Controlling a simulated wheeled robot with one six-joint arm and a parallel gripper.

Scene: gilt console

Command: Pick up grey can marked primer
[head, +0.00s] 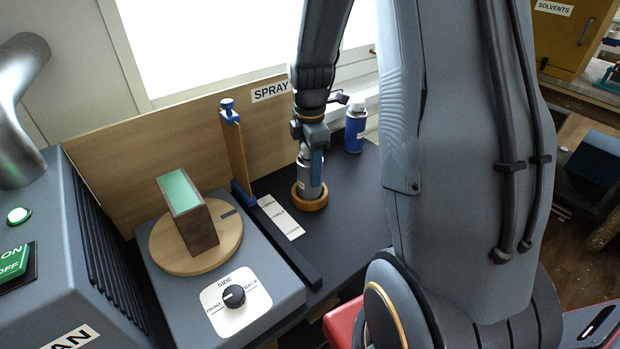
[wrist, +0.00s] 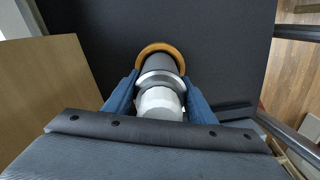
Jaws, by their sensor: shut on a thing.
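A grey can (head: 311,184) with a silver-white top stands upright in a round wooden ring holder (head: 311,203) on the black bench top. A pale label shows on its side, but I cannot read it. My gripper (head: 312,157) reaches down from above and is shut around the upper part of the can. In the wrist view the can (wrist: 160,92) sits between the two blue fingers of my gripper (wrist: 158,100), with the wooden ring (wrist: 162,47) around its lower end. Its lower side is partly hidden by the ring.
A blue can (head: 355,128) stands behind to the right. To the left are a blue-clamped wooden upright (head: 235,150), a label strip (head: 281,217) and a turntable (head: 160,252) bearing a green-topped block (head: 188,210). A wooden backboard (head: 160,145) marked SPRAY stands behind.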

